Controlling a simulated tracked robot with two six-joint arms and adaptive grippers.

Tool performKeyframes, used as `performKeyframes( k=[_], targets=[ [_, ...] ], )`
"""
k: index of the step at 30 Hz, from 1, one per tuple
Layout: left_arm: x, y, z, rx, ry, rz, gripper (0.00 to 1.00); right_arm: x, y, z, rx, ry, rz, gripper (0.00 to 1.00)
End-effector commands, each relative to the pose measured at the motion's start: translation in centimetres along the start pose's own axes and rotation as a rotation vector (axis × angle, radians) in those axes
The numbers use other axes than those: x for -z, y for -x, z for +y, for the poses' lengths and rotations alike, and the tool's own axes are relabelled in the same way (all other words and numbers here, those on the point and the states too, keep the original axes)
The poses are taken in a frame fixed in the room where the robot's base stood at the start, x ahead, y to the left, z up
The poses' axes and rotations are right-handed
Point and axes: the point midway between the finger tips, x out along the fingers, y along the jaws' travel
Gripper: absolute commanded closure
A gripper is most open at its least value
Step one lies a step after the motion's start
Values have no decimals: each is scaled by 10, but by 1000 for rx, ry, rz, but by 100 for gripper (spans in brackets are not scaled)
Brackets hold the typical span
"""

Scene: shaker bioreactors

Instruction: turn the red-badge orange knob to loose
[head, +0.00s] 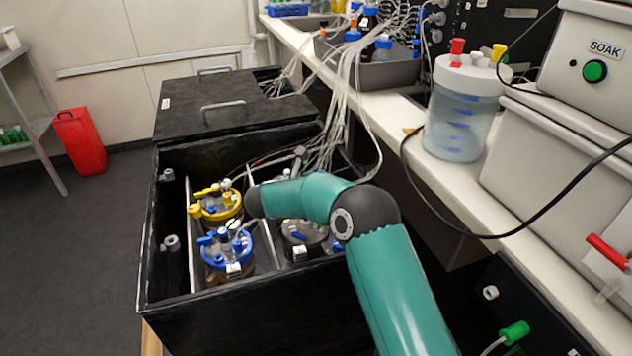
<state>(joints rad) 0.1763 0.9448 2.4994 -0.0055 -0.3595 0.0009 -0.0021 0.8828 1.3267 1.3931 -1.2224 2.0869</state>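I cannot make out an orange knob or a red badge in this view. An open black shaker box (222,292) holds several bioreactor vessels. One vessel has a yellow lid ring (217,206), one in front of it has a blue ring (228,248), and a dark-topped vessel (303,236) stands to the right, partly under my arm. My teal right arm reaches in from the lower right, and its dark wrist end is over the box near the yellow-ringed vessel. Its fingers cannot be made out. My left gripper is not in view.
A black lid with handles (225,112) covers the rear of the box. Pale tubes (338,110) run from the vessels to the bench. The bench at right carries a capped clear jar (460,115) and a SOAK unit (600,62). A red bin (80,141) stands at left.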

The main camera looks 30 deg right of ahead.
Motion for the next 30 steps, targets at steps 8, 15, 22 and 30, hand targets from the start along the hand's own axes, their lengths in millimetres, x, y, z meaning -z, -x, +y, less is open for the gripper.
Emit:
performKeyframes(
  k=[8,15,22,30],
  targets=[
    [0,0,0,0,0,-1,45,0,39,2,-5,0,-1,43],
    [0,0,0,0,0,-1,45,0,87,1,-5,0,-1,43],
    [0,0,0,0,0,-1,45,1,113,1,-3,0,-1,43],
    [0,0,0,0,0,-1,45,1,118,1,-1,0,0,43]
  ],
)
